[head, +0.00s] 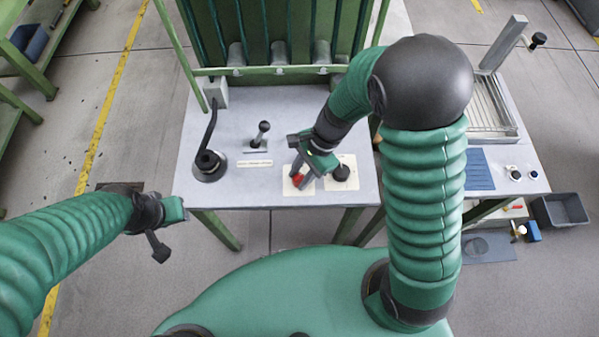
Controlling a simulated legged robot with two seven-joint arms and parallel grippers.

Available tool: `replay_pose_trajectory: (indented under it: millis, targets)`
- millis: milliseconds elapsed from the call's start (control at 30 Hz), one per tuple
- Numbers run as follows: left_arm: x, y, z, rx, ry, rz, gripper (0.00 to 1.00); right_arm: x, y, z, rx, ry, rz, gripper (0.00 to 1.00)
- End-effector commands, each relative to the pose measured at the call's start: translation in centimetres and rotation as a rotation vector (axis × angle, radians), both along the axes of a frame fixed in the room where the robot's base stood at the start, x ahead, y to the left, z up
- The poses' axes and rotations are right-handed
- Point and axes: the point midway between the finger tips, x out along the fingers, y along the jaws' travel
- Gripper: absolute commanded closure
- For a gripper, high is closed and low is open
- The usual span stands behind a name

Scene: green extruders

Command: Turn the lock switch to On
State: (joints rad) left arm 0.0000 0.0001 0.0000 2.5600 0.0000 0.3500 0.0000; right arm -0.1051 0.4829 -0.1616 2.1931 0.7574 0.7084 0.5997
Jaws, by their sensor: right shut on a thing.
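A small red switch (298,181) sits on a cream plate (290,190) at the front of the grey table. My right gripper (303,176) points down over this plate, its fingers shut on the red switch and partly hiding it. Which way the switch is turned and any label on it are too small to read. A black knob (341,173) on a second cream plate stands just to the right, apart from the fingers. My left gripper (163,240) hangs off the table's front left, away from everything; its finger gap is unclear.
A black lever on a round base (208,165) and a short ball-topped lever (260,135) stand left on the grey table (240,195). Green machinery (275,30) rises behind. At the right are a side table with a blue pad (479,168) and a grey bin (560,210).

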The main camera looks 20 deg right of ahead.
Motion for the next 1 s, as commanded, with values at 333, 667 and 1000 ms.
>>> replay_pose_trajectory:
  millis: [333, 667, 1000]
  targets:
    - [0.0, 0.0, 3.3, 0.000, 0.000, 0.000, 0.64, 0.5, -0.2, 0.4, -0.006, -0.006, 0.320, 1.00]
    - [0.0, 0.0, 5.7, 0.000, 0.000, 0.000, 0.64, 0.7, -0.1, 0.3, -0.006, -0.007, 0.605, 1.00]
    - [0.0, 0.0, 6.9, 0.000, 0.000, 0.000, 0.64, 0.9, 0.0, 0.2, -0.007, -0.010, 0.783, 1.00]
